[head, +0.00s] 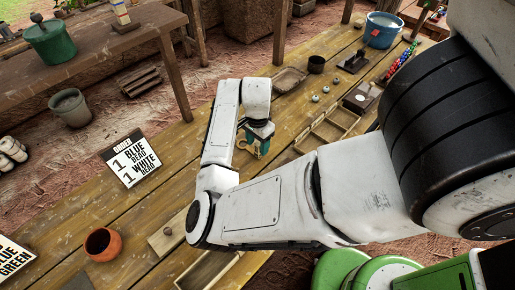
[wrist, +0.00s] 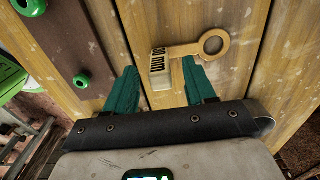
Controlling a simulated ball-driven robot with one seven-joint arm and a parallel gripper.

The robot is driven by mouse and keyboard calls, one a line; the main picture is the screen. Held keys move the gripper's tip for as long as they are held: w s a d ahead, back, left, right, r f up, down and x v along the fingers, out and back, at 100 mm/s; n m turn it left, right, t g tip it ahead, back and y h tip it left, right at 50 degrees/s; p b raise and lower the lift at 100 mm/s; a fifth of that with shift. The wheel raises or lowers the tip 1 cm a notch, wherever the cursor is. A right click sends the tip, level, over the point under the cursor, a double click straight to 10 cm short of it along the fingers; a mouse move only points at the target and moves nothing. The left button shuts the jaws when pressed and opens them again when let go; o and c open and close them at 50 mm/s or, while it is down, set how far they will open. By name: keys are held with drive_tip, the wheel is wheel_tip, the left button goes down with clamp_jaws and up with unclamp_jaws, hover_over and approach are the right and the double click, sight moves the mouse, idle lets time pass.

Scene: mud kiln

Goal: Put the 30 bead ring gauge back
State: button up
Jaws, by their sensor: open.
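The ring gauge (wrist: 213,42) is a tan piece in the wrist view, with a flat ring at one end, a short bar and a pale block end with dark marked lettering. I cannot read the marking surely. It appears to be on the wooden planks. My gripper (wrist: 158,66) is open, with one teal finger on each side of the block end. The ring sticks out beyond the right finger. I cannot tell whether either finger touches it. In the head view my gripper (head: 258,140) is low over the bench, and the gauge there is mostly hidden.
The plank bench (head: 80,220) holds a compartment tray (head: 328,132), an order card (head: 130,160), an orange cup (head: 103,243) and a blue bucket (head: 383,28). A dark brown strip with green beads (wrist: 81,82) lies left of my gripper. Bare planks surround the order card.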

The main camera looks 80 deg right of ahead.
wheel_tip(320, 180, up, 9)
drive_tip(key=shift+f+b, duration=0.1)
drive_tip(key=shift+b, duration=0.35)
